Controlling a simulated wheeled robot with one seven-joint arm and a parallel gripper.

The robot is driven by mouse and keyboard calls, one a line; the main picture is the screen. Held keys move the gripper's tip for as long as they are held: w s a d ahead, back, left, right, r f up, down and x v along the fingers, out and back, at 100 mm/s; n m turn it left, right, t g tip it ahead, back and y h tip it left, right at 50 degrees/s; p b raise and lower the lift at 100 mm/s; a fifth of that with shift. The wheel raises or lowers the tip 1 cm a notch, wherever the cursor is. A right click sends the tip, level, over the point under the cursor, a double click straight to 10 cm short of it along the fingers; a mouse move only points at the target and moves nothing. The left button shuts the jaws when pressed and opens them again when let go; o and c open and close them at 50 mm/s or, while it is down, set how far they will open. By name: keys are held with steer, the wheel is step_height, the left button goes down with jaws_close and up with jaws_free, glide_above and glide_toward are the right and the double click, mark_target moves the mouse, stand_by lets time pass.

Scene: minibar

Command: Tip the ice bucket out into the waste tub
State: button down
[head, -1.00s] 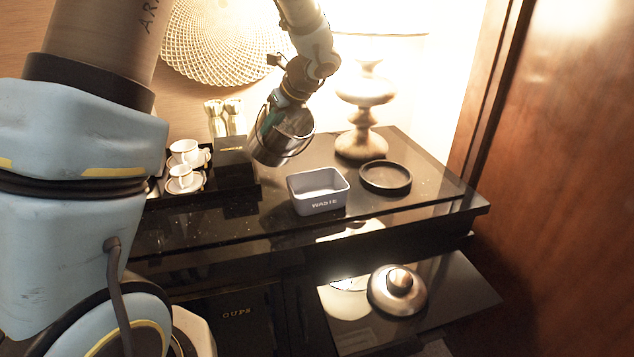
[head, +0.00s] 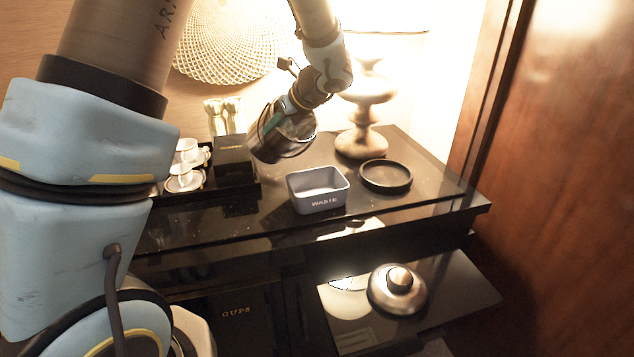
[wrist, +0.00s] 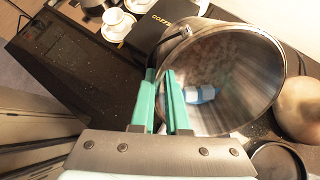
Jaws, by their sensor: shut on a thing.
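The ice bucket (head: 292,130) is a shiny metal pail, held in the air above and to the left of the waste tub, tilted with its mouth toward the lower right. My gripper (head: 274,122) is shut on its rim. In the wrist view the green fingers of my gripper (wrist: 168,100) pinch the near wall of the bucket (wrist: 235,75), and a small blue-white patch shows inside it. The waste tub (head: 318,204) is a grey rectangular box lettered WASTE on the black counter. Something pale lies on its floor; I cannot tell what.
A round black tray (head: 385,178) sits right of the tub, with a lamp (head: 362,140) behind it. Cups (head: 186,178) and a black box (head: 234,155) stand left. A metal lid (head: 398,282) lies on the lower shelf. The counter front is clear.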

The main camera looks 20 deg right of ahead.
mark_target(279, 140)
steer(key=shift+s+d+f+t+y+b, duration=0.2)
steer(key=shift+f+t+y+b, duration=0.3)
steer(key=shift+b, duration=1.3)
steer(key=shift+s+d+r+t+y+b, duration=0.15)
steer(key=shift+t+b, duration=0.3)
steer(key=shift+b, duration=0.5)
steer(key=shift+s+a+r+t+y+b, duration=0.15)
steer(key=shift+t+b, duration=0.3)
steer(key=shift+b, duration=0.5)
steer(key=shift+s+d+f, duration=0.1)
steer(key=shift+d+f, duration=0.05)
steer(key=shift+f+b, duration=0.3)
steer(key=shift+b, duration=0.5)
steer(key=shift+s+d+f+t+y+b, duration=0.1)
steer(key=shift+s+f+t+y+b, duration=0.25)
steer(key=shift+b, duration=0.65)
steer(key=shift+d+f+t+y+b, duration=0.15)
steer(key=shift+f+t+b, duration=0.35)
steer(key=shift+b, duration=0.5)
